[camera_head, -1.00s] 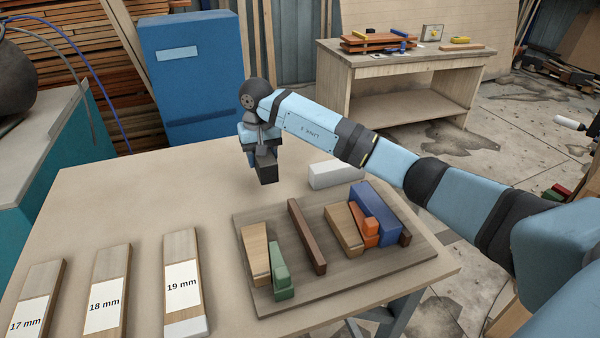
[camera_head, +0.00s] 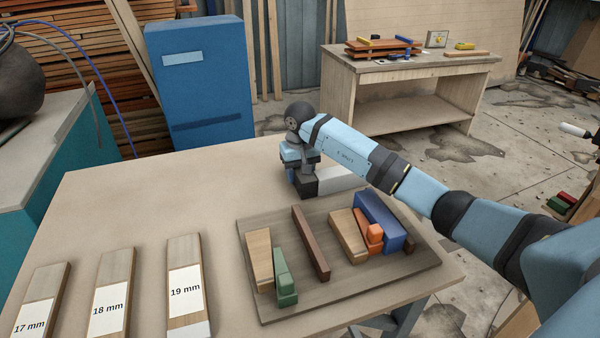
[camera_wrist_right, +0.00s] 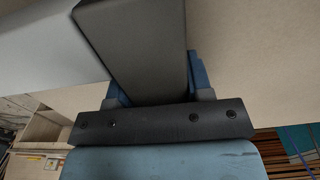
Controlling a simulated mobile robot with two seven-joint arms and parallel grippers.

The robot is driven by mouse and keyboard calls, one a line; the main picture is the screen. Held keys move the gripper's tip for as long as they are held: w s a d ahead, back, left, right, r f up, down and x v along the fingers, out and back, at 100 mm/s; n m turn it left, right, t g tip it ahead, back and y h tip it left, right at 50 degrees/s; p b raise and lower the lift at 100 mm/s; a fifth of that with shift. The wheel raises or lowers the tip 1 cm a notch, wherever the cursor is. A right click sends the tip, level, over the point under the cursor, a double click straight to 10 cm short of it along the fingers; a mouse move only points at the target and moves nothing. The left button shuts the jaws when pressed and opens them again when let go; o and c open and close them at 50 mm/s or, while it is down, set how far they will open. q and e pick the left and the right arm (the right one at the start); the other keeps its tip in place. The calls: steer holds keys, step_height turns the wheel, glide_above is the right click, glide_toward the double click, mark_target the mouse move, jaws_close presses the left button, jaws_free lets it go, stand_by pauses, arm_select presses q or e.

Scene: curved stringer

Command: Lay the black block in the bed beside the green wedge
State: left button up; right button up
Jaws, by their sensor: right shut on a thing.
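My right gripper (camera_head: 301,172) is shut on the black block (camera_head: 304,188) and holds it just behind the wooden board, close to the white block. The black block also fills the upper middle of the right wrist view (camera_wrist_right: 135,50), between the blue fingers. The green wedge (camera_head: 284,280) lies at the left of the board, against a light wood wedge (camera_head: 259,255). The bed is the space on the board (camera_head: 340,290) between the green wedge and a dark brown rail (camera_head: 310,243); it looks empty. My left gripper is not in view.
A white block (camera_head: 340,178) stands behind the board. On the board's right are a wood wedge (camera_head: 346,237), an orange wedge (camera_head: 373,235) and a blue block (camera_head: 379,221). Labelled strips, one marked 19 mm (camera_head: 186,270), lie at left. The table's back left is clear.

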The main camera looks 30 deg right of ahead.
steer(key=shift+f, duration=0.15)
steer(key=o, duration=1)
